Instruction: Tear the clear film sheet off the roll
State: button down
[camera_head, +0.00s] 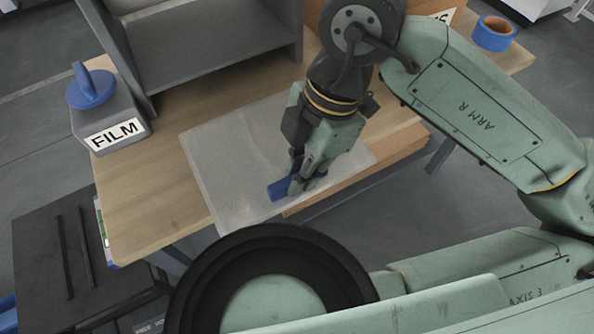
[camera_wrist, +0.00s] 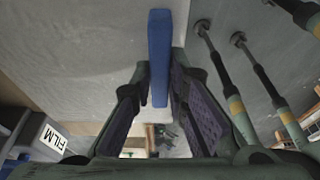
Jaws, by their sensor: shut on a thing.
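A blue bar (camera_head: 279,189) sits at the sheet's near side. My gripper (camera_head: 298,183) is shut on the blue bar. In the wrist view the blue bar (camera_wrist: 159,60) stands between the two fingers, with the pale sheet (camera_wrist: 70,60) beside it. A grey box labelled FILM (camera_head: 112,128) with a blue knob stands at the table's left; I cannot see the roll itself.
The wooden table (camera_head: 150,205) has bare room left of the sheet. A grey shelf unit (camera_head: 205,60) stands at the back. A blue tape roll (camera_head: 494,32) lies at the far right. A black cabinet (camera_head: 60,250) stands at the lower left.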

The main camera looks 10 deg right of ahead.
jog(key=shift+s+d, duration=0.2)
jog(key=shift+s, duration=0.45)
jog(key=s+d+b, duration=0.2)
jog(key=s+b, duration=0.2)
jog(key=s, duration=0.4)
jog(key=shift+s+d+r, duration=0.2)
jog(key=shift+s+d, duration=0.05)
jog(key=shift+d, duration=0.1)
dwell(0.9)
jog(key=shift+r, duration=0.1)
notch_tip(320, 180, up, 8)
jog(key=s+p, duration=0.2)
jog(key=p, duration=0.3)
jog(key=shift+d, duration=0.3)
